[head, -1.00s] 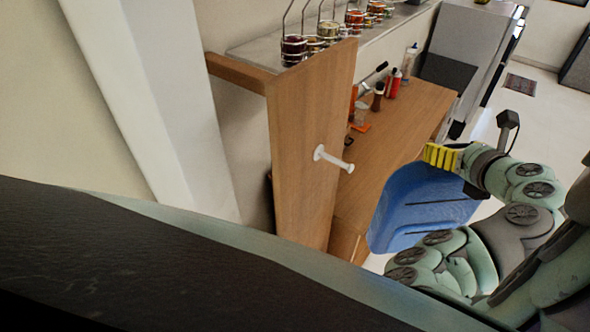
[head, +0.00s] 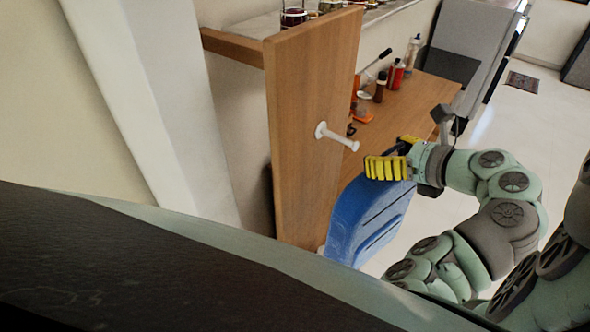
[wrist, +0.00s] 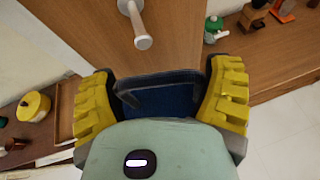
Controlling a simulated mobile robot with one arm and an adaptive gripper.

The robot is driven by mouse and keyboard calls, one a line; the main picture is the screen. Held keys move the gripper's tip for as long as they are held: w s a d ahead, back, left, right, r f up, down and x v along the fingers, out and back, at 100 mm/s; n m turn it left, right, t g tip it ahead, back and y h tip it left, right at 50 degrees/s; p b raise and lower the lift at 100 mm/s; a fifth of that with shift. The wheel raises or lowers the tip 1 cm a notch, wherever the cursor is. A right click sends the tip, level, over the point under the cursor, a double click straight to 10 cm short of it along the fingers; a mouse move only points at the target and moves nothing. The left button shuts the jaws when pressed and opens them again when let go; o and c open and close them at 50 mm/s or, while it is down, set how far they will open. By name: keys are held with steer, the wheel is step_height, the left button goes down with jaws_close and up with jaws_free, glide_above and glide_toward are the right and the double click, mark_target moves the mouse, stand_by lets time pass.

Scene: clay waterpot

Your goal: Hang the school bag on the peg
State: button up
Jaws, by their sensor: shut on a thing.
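The blue school bag (head: 372,215) hangs below my gripper (head: 390,166) in the head view, tilted, beside the wooden panel. In the wrist view the dark top and handle of the bag (wrist: 160,92) lie between the yellow fingers of my gripper (wrist: 163,95), which is shut on it. The white peg (head: 337,136) sticks out from the face of the wooden panel (head: 312,95), to the left of my gripper and slightly higher in the picture. In the wrist view the peg (wrist: 137,22) is ahead of the bag's handle, with a visible gap. The bag's lower part is partly hidden.
Behind the panel is a wooden counter (head: 425,92) with bottles and small items. A shelf with jars (head: 293,17) is above. A white wall post (head: 150,95) stands left. Open floor (head: 535,120) lies to the right.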

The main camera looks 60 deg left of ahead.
mark_target(342, 137)
steer(key=shift+s+a+b, duration=0.25)
steer(key=shift+a+b, duration=0.35)
steer(key=shift+b, duration=0.05)
steer(key=shift+s+a+f+b, duration=0.15)
steer(key=shift+s+a, duration=0.25)
steer(key=shift+a, duration=0.9)
steer(key=shift+s+a+b, duration=0.3)
steer(key=shift+s+a, duration=0.15)
steer(key=shift+a, duration=0.8)
steer(key=shift+s+a+f+b, duration=0.15)
steer(key=shift+s+a, duration=0.25)
steer(key=shift+a, duration=0.9)
steer(key=shift+s+a+p, duration=0.1)
steer(key=shift+a+p, duration=0.25)
steer(key=shift+p, duration=0.05)
steer(key=shift+a+f+p, duration=0.15)
steer(key=shift+f+p, duration=0.1)
steer(key=shift+p, duration=0.1)
steer(key=shift+f, duration=0.1)
